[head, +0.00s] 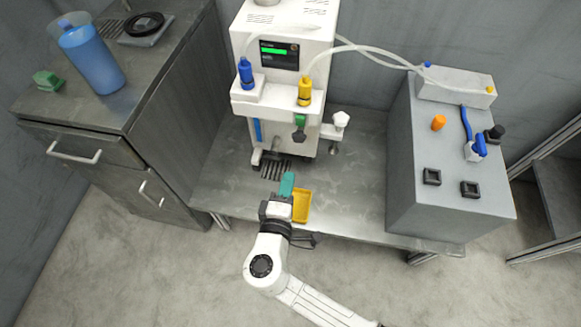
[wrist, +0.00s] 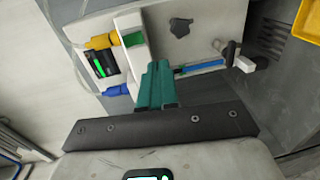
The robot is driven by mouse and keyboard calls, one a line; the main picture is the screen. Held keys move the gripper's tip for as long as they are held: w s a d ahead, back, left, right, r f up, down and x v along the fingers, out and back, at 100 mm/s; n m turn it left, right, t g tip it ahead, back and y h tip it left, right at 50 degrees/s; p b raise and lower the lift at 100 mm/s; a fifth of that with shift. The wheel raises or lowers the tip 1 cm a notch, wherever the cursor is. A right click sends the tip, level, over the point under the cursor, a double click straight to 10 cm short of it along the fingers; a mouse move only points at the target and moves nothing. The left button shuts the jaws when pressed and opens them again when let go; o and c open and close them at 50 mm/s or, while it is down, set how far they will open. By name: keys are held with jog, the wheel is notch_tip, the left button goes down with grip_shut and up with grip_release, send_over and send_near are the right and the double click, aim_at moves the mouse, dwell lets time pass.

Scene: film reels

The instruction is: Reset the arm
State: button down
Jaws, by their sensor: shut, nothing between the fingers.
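My gripper (head: 287,184) shows in the head view with teal fingers, in front of the white machine and above the front part of the metal table. In the wrist view my gripper (wrist: 158,72) has its teal fingers together, shut, with nothing seen between them. My white arm reaches up from the bottom of the head view. The fingers are apart from the white machine (head: 283,138).
A yellow tray (head: 302,207) lies on the metal table (head: 350,190) beside my gripper. A grey box unit (head: 450,150) stands at the right. A cabinet (head: 75,110) with a blue bottle (head: 92,60) stands at the left. The table between machine and grey box is fairly clear.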

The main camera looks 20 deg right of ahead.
jog(key=shift+s+a, duration=0.2)
jog(key=shift+s, duration=0.15)
dwell(0.3)
jog(key=s+d+r+m+g+y+p, duration=0.1)
jog(key=s+d+m+g+p, duration=0.2)
jog(key=s+d+m+g, duration=0.4)
jog(key=s+d+m+g+y+p, duration=0.1)
jog(key=s+d+m+g+p, duration=0.3)
jog(key=d, duration=0.6)
jog(key=s+a+r+y+p, duration=0.1)
jog(key=s+r+y, duration=0.1)
jog(key=s, duration=0.3)
jog(key=s+a+r+g+y+p, duration=0.1)
jog(key=s+a+r+y, duration=0.1)
jog(key=s+y, duration=0.3)
jog(key=shift+s+r+y, duration=0.3)
jog(key=shift+s+r, duration=0.2)
jog(key=shift+r, duration=0.15)
